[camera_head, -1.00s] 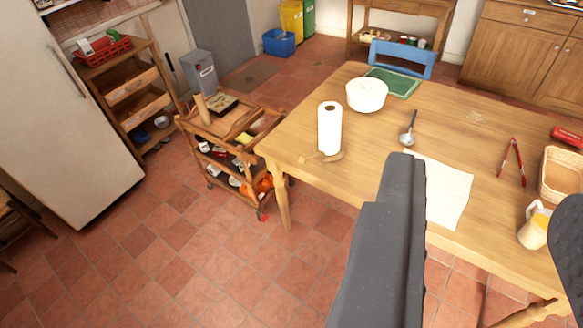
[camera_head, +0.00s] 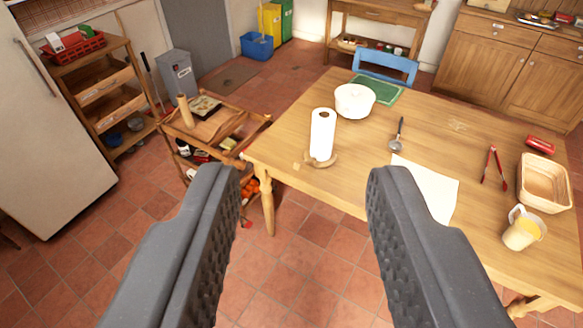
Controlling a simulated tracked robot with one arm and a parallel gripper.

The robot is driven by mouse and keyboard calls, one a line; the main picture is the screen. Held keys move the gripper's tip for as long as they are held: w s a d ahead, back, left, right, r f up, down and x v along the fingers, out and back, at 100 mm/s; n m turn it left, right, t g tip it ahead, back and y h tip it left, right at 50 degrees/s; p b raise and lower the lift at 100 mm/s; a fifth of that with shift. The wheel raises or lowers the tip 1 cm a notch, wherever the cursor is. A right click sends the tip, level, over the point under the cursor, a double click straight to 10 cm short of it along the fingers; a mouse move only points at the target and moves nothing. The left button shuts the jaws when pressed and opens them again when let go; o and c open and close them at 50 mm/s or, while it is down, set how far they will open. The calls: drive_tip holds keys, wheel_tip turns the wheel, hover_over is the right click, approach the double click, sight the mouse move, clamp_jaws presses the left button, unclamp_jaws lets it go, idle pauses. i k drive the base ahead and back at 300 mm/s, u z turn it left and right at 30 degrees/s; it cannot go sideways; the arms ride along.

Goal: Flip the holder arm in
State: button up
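A white paper towel roll (camera_head: 322,133) stands upright on a wooden holder (camera_head: 324,161) near the left edge of the wooden table (camera_head: 440,235). A small light wooden piece (camera_head: 297,166) shows at the left of the holder base; I cannot tell clearly whether it is the holder arm. My gripper (camera_head: 304,178) is open, with its two dark grey fingers wide apart in the foreground. Nothing is between the fingers close up. The roll and its holder show beyond the gap, apart from the fingers.
A white pot (camera_head: 354,100), a ladle (camera_head: 398,134), a white sheet (camera_head: 426,188), red tongs (camera_head: 494,172), a basket (camera_head: 543,184) and a yellow jug (camera_head: 523,230) are on the table. A wooden trolley (camera_head: 212,130) stands left of it. The tiled floor in front is clear.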

sight(297, 165)
drive_tip(key=u, duration=0.05)
drive_tip(key=i, duration=1)
drive_tip(key=u, duration=0.7)
drive_tip(key=k, duration=0.85)
drive_tip(key=z, duration=0.6)
drive_tip(key=i, duration=1)
drive_tip(key=u, duration=0.05)
